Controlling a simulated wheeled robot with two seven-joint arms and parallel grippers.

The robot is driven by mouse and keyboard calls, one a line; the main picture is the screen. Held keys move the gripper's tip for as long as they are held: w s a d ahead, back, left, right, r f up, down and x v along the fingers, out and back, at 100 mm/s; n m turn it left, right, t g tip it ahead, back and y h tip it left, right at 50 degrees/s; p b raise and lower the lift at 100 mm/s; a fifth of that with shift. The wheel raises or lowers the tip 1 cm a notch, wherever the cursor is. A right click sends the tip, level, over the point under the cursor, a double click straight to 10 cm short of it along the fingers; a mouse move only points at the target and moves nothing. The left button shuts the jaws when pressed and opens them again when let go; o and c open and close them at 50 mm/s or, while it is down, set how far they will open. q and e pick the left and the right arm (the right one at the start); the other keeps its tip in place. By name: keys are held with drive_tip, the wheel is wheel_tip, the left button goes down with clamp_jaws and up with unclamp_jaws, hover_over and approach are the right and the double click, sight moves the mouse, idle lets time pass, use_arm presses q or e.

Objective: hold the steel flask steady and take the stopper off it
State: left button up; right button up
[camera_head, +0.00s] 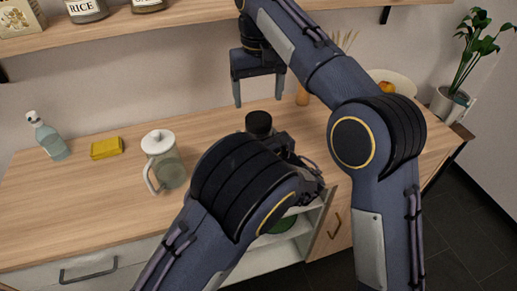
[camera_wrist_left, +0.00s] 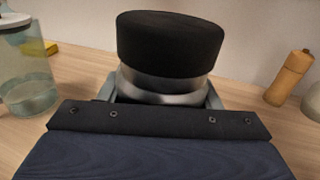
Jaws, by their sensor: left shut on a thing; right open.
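The steel flask (camera_wrist_left: 165,97) stands upright on the wooden counter; the left wrist view shows its shiny neck. Its black stopper (camera_wrist_left: 171,44) sits on top, and the stopper also shows in the head view (camera_head: 258,123). My left gripper (camera_wrist_left: 160,92) is shut on the flask, its fingers at either side below the stopper. In the head view my left arm hides most of the flask and that gripper. My right gripper (camera_head: 258,100) is open and empty, fingers pointing down, apart from the stopper and above it in the picture.
A glass jug with a white lid (camera_head: 168,171) stands left of the flask, with a yellow sponge (camera_head: 106,147) and a spray bottle (camera_head: 48,138) farther left. A wooden mill (camera_head: 302,96) and a bowl (camera_head: 400,80) are behind right. A shelf (camera_head: 130,30) runs above.

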sight(259, 118)
drive_tip(key=m, duration=1.2)
drive_tip(key=shift+m, duration=0.3)
drive_tip(key=m, duration=1.4)
drive_tip(key=shift+f, duration=4)
drive_tip(key=shift+c, duration=0.2)
